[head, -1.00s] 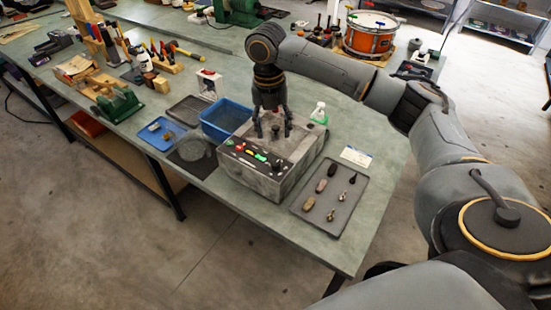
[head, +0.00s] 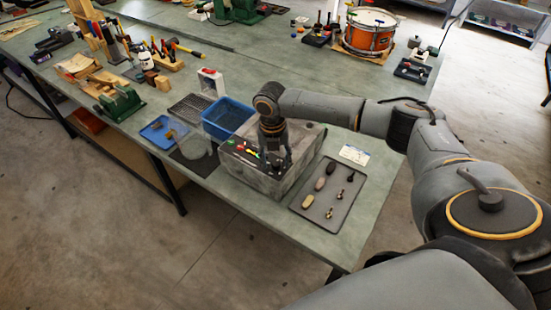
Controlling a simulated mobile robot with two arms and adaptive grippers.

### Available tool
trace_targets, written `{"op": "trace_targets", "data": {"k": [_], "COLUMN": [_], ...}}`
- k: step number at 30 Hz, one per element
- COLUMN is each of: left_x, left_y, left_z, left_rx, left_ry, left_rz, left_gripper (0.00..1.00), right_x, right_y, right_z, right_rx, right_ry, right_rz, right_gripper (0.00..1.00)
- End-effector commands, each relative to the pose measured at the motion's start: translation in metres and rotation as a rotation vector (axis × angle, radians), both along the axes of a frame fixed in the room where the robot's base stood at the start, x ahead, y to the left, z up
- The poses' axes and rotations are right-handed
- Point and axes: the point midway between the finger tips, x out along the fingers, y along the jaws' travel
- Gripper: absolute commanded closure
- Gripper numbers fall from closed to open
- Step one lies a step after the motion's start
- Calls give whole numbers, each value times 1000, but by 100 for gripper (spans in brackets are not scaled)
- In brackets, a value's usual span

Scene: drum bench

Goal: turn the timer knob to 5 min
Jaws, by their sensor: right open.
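The grey box (head: 241,168) stands on the bench with a dark control panel along its front top edge. Red, yellow and green controls (head: 240,150) show on the panel's left part. My right gripper (head: 276,170) is open and points down over the right part of this panel, close to it. The timer knob cannot be made out; the gripper covers that end of the panel. Whether the fingers touch anything there cannot be told. My left gripper is not in view.
A blue bin (head: 226,116) stands behind the box, and a blue tray (head: 163,131) lies to the left. A dark tray (head: 335,205) with several small parts lies to the right, with a white card (head: 354,155) behind it. The bench's front right corner is clear.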

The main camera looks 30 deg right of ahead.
Motion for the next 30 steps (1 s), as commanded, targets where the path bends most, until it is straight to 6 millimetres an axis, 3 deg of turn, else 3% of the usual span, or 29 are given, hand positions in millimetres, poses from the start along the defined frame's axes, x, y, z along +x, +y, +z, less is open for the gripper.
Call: {"op": "trace_targets", "data": {"k": [1,9,20,30], "left_x": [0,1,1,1], "left_y": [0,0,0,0], "left_z": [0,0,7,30], "left_rx": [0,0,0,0], "left_ry": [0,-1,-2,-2], "left_rz": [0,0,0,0], "left_gripper": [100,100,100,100], "right_x": [0,0,0,0], "right_y": [0,0,0,0], "right_z": [0,0,2,3], "right_rx": [0,0,0,1], "right_ry": [0,0,2,3], "right_rz": [0,0,-52,-292], "right_gripper": [48,100,100,100]}}
